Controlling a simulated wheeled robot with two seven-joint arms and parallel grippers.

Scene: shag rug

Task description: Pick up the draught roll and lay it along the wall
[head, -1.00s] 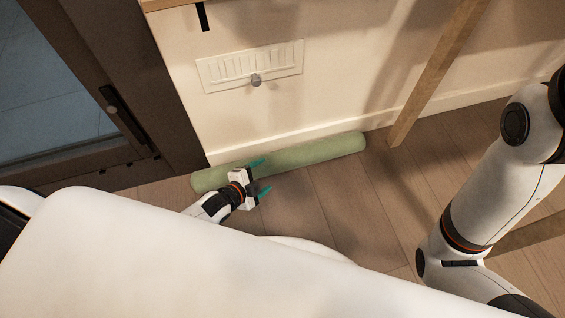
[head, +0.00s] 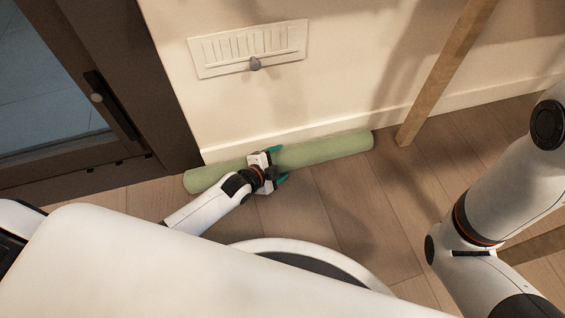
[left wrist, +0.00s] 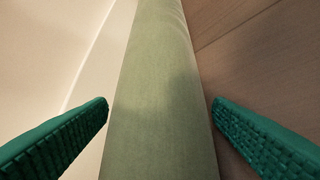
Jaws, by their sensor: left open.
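The draught roll (head: 325,149) is a long pale green cylinder. It lies on the wooden floor along the foot of the cream wall, close to the skirting. My left gripper (head: 279,165) is at the roll's middle, with its teal fingers open. In the left wrist view the roll (left wrist: 165,90) runs lengthwise between the two spread fingers (left wrist: 160,115), with a gap on each side. The wall side is at left and the floor at right. The gripper covers part of the roll in the head view. My right arm shows at the right, but its gripper is out of view.
A vent plate (head: 248,48) with a knob is on the wall above the roll. A dark-framed glass door (head: 120,90) stands at left. A wooden leg (head: 445,75) stands just beyond the roll's right end. The floor (head: 345,200) in front of the roll is clear.

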